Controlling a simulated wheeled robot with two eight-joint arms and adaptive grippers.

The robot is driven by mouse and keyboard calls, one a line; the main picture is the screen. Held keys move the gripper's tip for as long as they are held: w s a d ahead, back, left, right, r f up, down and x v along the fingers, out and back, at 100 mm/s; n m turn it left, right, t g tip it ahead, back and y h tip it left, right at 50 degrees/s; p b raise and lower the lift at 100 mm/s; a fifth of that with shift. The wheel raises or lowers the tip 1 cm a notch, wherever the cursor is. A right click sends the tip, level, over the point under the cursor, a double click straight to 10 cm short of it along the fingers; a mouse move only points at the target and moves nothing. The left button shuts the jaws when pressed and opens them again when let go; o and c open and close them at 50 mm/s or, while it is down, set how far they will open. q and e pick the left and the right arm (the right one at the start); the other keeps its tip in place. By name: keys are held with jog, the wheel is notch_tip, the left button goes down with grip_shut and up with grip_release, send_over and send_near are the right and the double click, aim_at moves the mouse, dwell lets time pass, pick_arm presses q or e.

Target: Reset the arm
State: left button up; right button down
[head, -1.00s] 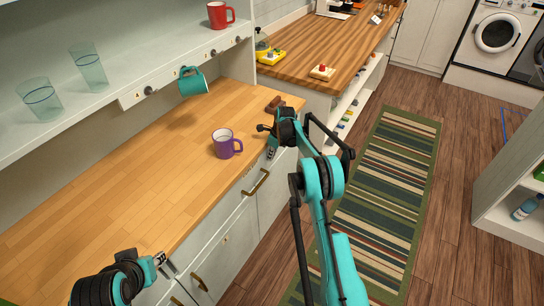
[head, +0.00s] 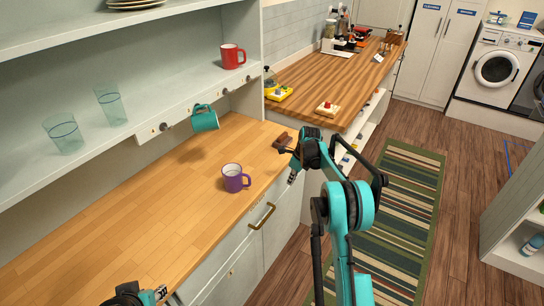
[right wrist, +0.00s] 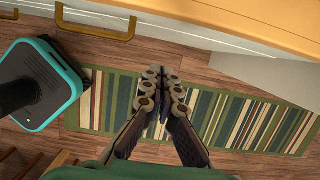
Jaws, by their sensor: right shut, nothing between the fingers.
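My right gripper (head: 291,177) hangs at the front edge of the wooden counter (head: 110,240), to the right of a purple mug (head: 232,181) and apart from it. In the right wrist view its fingers (right wrist: 163,85) are together with nothing between them, above the striped rug (right wrist: 215,118). My left gripper (head: 161,292) shows only in part at the bottom of the head view, by the counter's front edge. Whether its fingers are open is too small to tell.
A teal mug (head: 204,119) hangs under the shelf, which holds a red mug (head: 231,58) and two glasses (head: 110,106). A brown object (head: 282,141) lies on the counter's far corner. Drawer handles (head: 262,216) stick out in front. The floor rug (head: 400,215) is clear.

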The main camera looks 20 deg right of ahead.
jog(key=s+a+r+n+t, duration=0.1)
jog(key=s+a+r+n, duration=0.2)
jog(key=s+r+n, duration=0.3)
jog(key=s+a+r+n+t+h, duration=0.1)
jog(key=s+a+r+n, duration=0.2)
jog(key=s+r, duration=0.35)
jog(key=s+a+r+n, duration=0.3)
jog(key=s+r+n, duration=0.2)
jog(key=s+r, duration=0.15)
jog(key=s+a+f+n+t, duration=0.1)
jog(key=s+a+f+n, duration=0.1)
jog(key=s+n, duration=0.5)
jog(key=s+a+f+n+t, duration=0.1)
jog(key=s+n, duration=0.5)
jog(key=s, duration=0.9)
jog(key=shift+a+f+n+t+h, duration=0.4)
jog(key=shift+a+t, duration=0.1)
jog(key=shift+a, duration=0.35)
